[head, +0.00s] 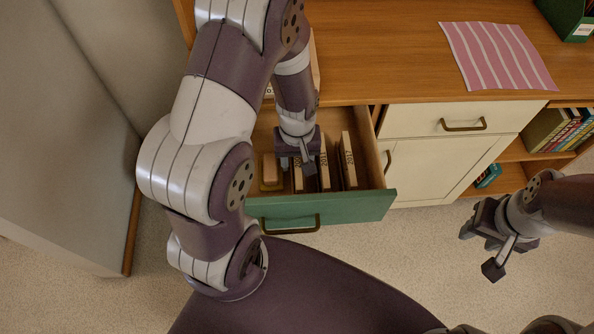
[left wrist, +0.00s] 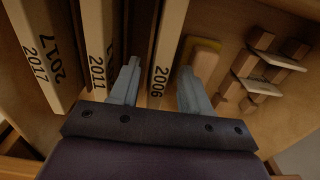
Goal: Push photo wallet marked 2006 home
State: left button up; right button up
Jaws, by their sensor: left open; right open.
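The photo wallet marked 2006 (left wrist: 166,62) stands on edge in the open drawer. In the left wrist view it lies between the spread fingers of my left gripper (left wrist: 160,88), which is open; I cannot tell whether either finger touches it. In the head view my left gripper (head: 297,164) reaches down into the drawer and hides much of this wallet (head: 298,181). The wallets marked 2011 (head: 324,172) and 2017 (head: 348,165) stand to its right there. My right gripper (head: 482,246) is open and empty, away from the drawer over the floor.
The drawer has a green front (head: 350,209) with a brass handle. A tan block on a yellow base (head: 270,172) lies left of the wallets. The left wrist view shows wooden pegs (left wrist: 262,62). A striped pink cloth (head: 497,55) lies on the cabinet top.

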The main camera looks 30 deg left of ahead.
pick_arm(q)
jog(key=shift+w+f, duration=0.1)
jog(key=shift+f, duration=0.65)
jog(key=shift+r, duration=0.1)
jog(key=shift+c, duration=0.6)
grip_shut()
